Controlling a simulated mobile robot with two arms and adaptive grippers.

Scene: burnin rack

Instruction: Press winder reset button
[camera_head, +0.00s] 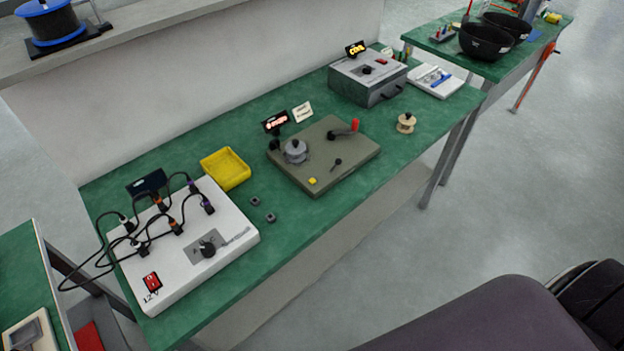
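The winder (345,170) is a flat olive-grey plate on the green table, near its middle. It carries a grey round spool holder (295,151), a crank with a red handle (354,126) and a small black lever (337,163). A small yellow button (312,181) sits at the plate's near corner; I see no label on it, and whether it is pressed cannot be told. A small display with glowing orange characters (275,122) stands at the plate's back left. Neither gripper is in view.
A white box with cables and a red switch (152,282) stands left on the table, a yellow tray (225,169) behind it. A grey metal box (367,78), white tray (436,80) and wooden bobbin (405,123) lie right.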

